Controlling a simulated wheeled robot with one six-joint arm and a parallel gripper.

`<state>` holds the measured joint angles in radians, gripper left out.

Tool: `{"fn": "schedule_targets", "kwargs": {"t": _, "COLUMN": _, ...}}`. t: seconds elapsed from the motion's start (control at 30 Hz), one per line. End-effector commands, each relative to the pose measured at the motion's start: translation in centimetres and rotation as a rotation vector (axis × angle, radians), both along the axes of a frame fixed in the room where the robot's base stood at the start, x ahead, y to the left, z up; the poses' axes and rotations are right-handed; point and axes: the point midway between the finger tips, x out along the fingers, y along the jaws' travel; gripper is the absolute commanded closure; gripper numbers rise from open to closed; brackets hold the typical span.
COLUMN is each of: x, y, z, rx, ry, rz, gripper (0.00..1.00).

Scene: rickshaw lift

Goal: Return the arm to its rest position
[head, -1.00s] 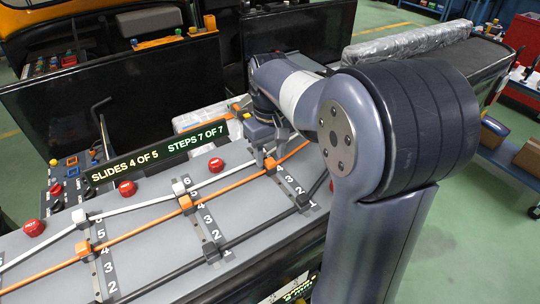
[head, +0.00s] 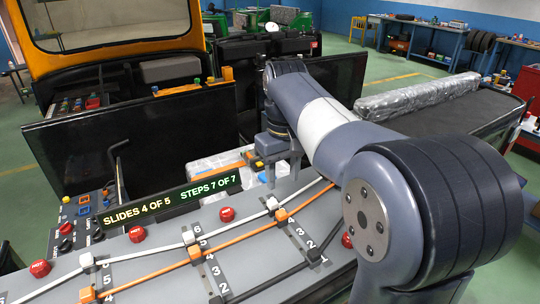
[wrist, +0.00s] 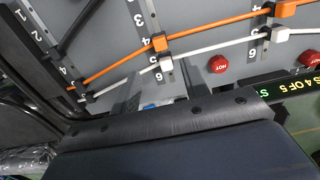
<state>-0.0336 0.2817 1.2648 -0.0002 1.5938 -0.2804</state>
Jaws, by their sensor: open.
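My gripper (head: 283,172) is open and empty. In the head view it hangs above and behind the far end of the right rail, apart from the sliders. On that rail are a white slider (head: 272,203) and an orange slider (head: 281,215). My arm reaches in from the right, bent at its large dark joint. In the wrist view the finger gap (wrist: 155,95) lies over the panel edge, and an orange slider (wrist: 159,44) and a white slider (wrist: 166,64) show beyond it. The display (head: 168,199) reads "SLIDES 4 OF 5" and "STEPS 7 OF 7".
Red HOT knobs (head: 227,214) stand along the panel's back edge. A black upright panel (head: 120,135) rises behind. A wrapped silver roll (head: 418,97) lies on the dark bench at right. Open floor (head: 400,70) shows further back.

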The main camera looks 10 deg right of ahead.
Motion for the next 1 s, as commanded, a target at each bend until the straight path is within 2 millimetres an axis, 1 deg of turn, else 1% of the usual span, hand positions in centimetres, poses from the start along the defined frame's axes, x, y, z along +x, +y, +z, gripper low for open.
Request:
{"fn": "schedule_targets", "kwargs": {"t": 0.17, "x": -0.1, "y": 0.0, "z": -2.0, "rx": -0.001, "ry": 0.005, "rz": 0.000, "gripper": 0.56}}
{"fn": "schedule_targets", "kwargs": {"t": 0.63, "x": -0.1, "y": 0.0, "z": -11.1, "rx": 0.000, "ry": 0.006, "rz": 0.000, "gripper": 0.56}}
{"fn": "schedule_targets", "kwargs": {"t": 0.8, "x": -2.0, "y": -0.7, "z": -10.8, "rx": 0.000, "ry": -0.001, "rz": 0.000, "gripper": 0.56}}
{"fn": "schedule_targets", "kwargs": {"t": 1.0, "x": -3.0, "y": -1.0, "z": -10.7, "rx": 0.000, "ry": 0.000, "rz": 0.000, "gripper": 0.56}}
